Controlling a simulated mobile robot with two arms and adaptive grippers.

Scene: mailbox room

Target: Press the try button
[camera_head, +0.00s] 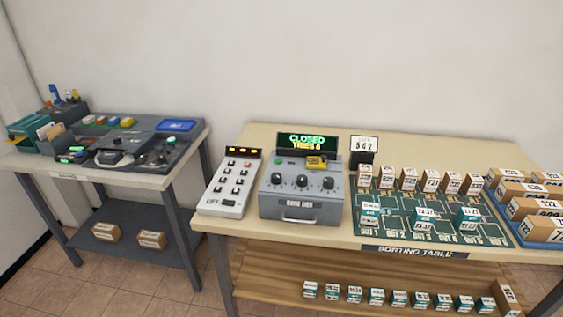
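A grey box with a control panel (300,207) stands on the sorting table, with a display (307,142) on top reading "CLOSED" in green and a yellow line below that looks like "TRIES" and a digit. Its panel has three dark round knobs (302,181), a small green spot (278,161) and a yellow piece (316,162). I cannot read which of these is the try button. A handle (300,219) sits low on its front. Neither of my grippers is in view.
A pale keypad unit (229,187) with an orange display stands close left of the box. A green sorting mat (400,234) with small cartons lies to the right, with a number sign (364,145) behind. A second table (150,181) with devices stands further left.

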